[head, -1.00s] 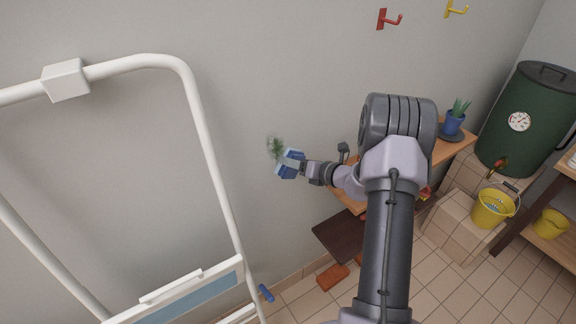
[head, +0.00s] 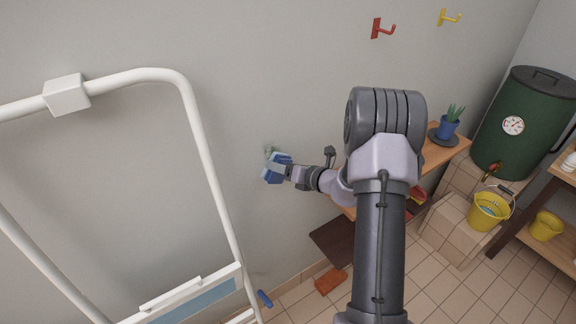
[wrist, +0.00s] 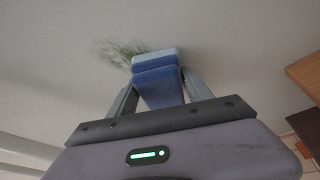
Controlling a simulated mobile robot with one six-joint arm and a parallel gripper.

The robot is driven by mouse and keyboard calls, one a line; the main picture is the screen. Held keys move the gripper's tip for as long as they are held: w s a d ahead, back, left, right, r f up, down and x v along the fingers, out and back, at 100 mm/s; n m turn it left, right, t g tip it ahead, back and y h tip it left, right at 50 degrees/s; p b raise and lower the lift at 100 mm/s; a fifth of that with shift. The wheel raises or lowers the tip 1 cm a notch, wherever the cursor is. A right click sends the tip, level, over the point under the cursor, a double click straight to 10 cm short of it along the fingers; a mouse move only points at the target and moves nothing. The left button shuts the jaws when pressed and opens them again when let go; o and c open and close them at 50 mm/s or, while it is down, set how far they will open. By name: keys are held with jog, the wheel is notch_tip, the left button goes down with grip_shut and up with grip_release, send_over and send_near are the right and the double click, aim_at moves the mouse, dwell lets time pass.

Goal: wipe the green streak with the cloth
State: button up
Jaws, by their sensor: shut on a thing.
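The blue cloth (head: 274,170) is a folded pad with a paler face. It is held at the grey wall, and it also shows in the wrist view (wrist: 156,80). My gripper (head: 284,171) is shut on it; in the wrist view its two fingers (wrist: 157,92) clasp the cloth's sides. The green streak (wrist: 118,51) is on the wall just left of and behind the cloth in the wrist view. In the head view only a faint greyish-green bit of the streak (head: 268,151) shows above the cloth; the rest is hidden. I cannot tell whether cloth and wall touch.
A white tubular frame (head: 205,150) stands at the left. A wooden shelf with a potted plant (head: 448,126) is right of the arm. Red (head: 381,28) and yellow (head: 448,17) hooks are high on the wall. A green tank (head: 520,120) and yellow bucket (head: 488,211) stand at right.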

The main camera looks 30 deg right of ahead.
aim_at(285, 159)
jog(key=a, duration=0.3)
jog(key=shift+a, duration=0.35)
notch_tip(285, 159, up, 4)
jog(key=shift+d+f+p, duration=0.1)
jog(key=shift+f+p, duration=0.15)
jog(key=shift+p, duration=0.9)
jog(key=shift+d+f, duration=0.15)
jog(key=shift+d, duration=1.75)
jog(key=shift+w+d+p, duration=0.15)
jog(key=shift+d+p, duration=0.35)
jog(key=shift+d, duration=1.35)
notch_tip(285, 159, up, 4)
jog(key=shift+f+p, duration=0.25)
jog(key=shift+p, duration=1)
jog(key=a, duration=0.2)
jog(key=a+b, duration=0.1)
jog(key=shift+a+f, duration=0.25)
jog(key=shift+a+b, duration=0.3)
jog(key=shift+a, duration=1.75)
